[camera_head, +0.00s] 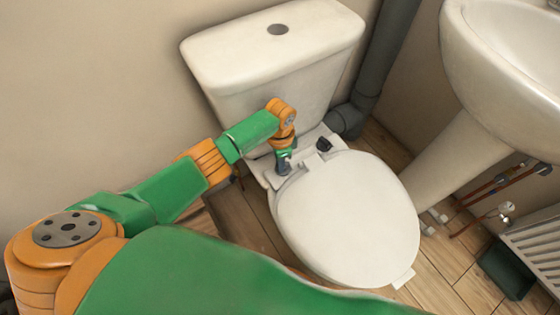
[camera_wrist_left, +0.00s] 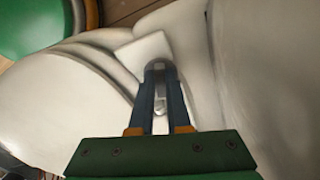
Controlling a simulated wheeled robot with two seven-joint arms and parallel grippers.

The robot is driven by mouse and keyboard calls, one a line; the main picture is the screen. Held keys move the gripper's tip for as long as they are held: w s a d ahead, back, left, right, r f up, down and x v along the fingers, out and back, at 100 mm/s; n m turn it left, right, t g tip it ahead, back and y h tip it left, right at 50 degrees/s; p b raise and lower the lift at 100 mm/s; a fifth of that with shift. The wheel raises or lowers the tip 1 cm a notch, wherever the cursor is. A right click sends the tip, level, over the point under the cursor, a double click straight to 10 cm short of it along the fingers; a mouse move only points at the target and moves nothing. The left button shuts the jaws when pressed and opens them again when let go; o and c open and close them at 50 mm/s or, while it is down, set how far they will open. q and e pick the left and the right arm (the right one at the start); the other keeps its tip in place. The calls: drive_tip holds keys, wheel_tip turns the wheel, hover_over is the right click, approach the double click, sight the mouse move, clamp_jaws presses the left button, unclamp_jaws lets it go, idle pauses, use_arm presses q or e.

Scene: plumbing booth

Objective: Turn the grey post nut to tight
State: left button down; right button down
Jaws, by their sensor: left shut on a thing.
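My left gripper (camera_head: 284,165) points down at the back of the toilet seat, at the left hinge spot. The left wrist view shows its two dark fingers (camera_wrist_left: 159,75) shut on a small grey metal piece, which I take as the grey post nut (camera_wrist_left: 160,87). The fingers hide most of it, and I cannot tell how tight it is. A dark post piece (camera_head: 323,145) stands clear on the right hinge spot. The white toilet seat lid (camera_head: 348,215) is down. My right gripper is not in view.
The white cistern (camera_head: 265,55) rises close behind my left gripper. A grey waste pipe (camera_head: 377,75) runs down to its right. The basin (camera_head: 515,55) on its pedestal (camera_head: 455,165) stands at the right, with a dark green box (camera_head: 508,270) on the wooden floor.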

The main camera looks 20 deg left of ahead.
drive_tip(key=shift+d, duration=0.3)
use_arm(q)
drive_tip(key=c, duration=0.9)
unclamp_jaws()
drive_tip(key=shift+f, duration=0.1)
drive_tip(key=shift+o, duration=0.2)
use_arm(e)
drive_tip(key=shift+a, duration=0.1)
